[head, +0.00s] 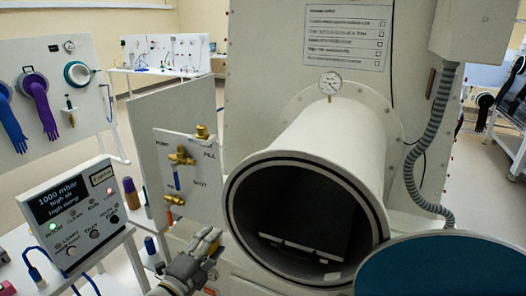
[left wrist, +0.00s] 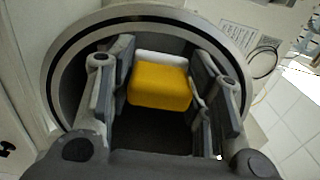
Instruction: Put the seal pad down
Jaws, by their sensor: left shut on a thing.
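The seal pad (left wrist: 160,86) is a yellow block with a white part along its far side, in the left wrist view. My left gripper (left wrist: 160,78) is shut on it, with one grey finger on each side. In the head view my left gripper (head: 208,243) is at the lower middle, just left of the open round mouth of the chamber (head: 232,200). The pad cannot be made out there. In the left wrist view the round chamber rim (left wrist: 62,50) lies beyond the pad. My right gripper is in neither view.
Inside the chamber is a flat light-edged tray (head: 300,247). The round teal door (head: 445,268) stands open at the lower right. A valve panel (head: 185,175) and a control box (head: 75,215) with a display stand to the left.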

